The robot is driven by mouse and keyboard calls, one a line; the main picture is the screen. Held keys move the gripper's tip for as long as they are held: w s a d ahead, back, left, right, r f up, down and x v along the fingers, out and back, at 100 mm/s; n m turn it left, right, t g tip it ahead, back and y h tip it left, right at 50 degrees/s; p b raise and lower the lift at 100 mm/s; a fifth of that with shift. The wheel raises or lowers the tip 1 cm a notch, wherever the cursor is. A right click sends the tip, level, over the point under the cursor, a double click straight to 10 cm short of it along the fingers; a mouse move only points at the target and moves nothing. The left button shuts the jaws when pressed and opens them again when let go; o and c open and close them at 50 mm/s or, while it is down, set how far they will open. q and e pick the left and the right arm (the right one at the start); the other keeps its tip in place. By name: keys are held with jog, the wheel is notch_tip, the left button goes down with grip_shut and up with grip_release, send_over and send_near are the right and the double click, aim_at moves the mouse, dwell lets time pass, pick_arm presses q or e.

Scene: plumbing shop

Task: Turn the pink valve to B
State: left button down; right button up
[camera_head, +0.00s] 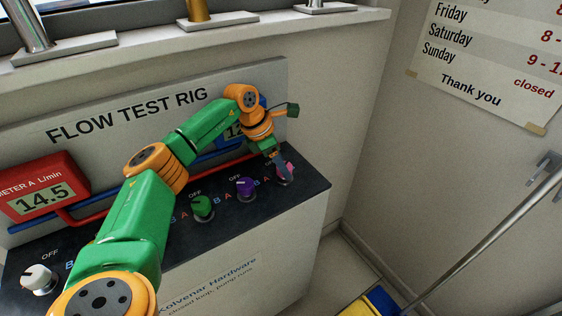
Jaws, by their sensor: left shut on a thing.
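The pink valve (291,167) is at the right end of the dark top of the flow test rig, mostly hidden by my gripper. My left gripper (284,174) reaches down from above and is shut on the pink valve. Its arm comes in from the lower left and arches over the panel. The pointer of the pink valve and the labels around it are covered, so I cannot tell which way it is turned. My right gripper is not in view.
A purple valve (245,187), a green valve (202,207) and a white valve (39,279) stand in a row to the left. A red meter (38,186) reads 14.5. A blue meter is mostly behind my arm. A yellow and blue object (371,302) is on the floor at right.

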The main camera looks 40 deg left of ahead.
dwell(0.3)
pick_arm(q)
jog(key=shift+c, duration=1.4)
grip_release()
jog(key=shift+w, duration=0.1)
jog(key=v, duration=0.7)
jog(key=shift+b, duration=0.45)
